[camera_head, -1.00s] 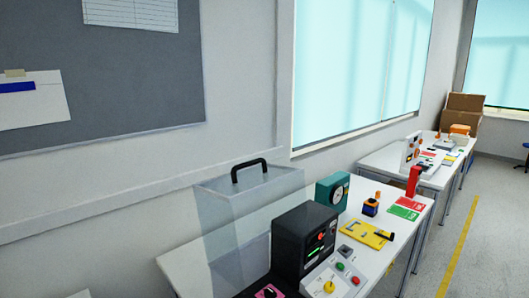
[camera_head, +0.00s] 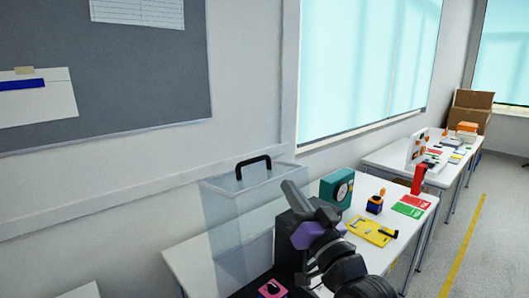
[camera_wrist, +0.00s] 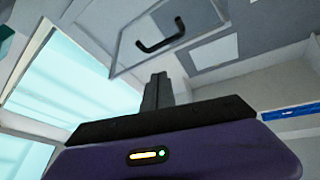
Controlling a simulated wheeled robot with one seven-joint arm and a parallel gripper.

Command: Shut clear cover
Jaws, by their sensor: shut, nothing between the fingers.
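On the same table are a green dial box (camera_head: 336,188), a yellow plate (camera_head: 370,231), an orange-topped block (camera_head: 375,203), a red upright part (camera_head: 418,178) and a pink-faced switch (camera_head: 271,290). The wall is behind. A second table (camera_head: 440,175) stands farther right.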

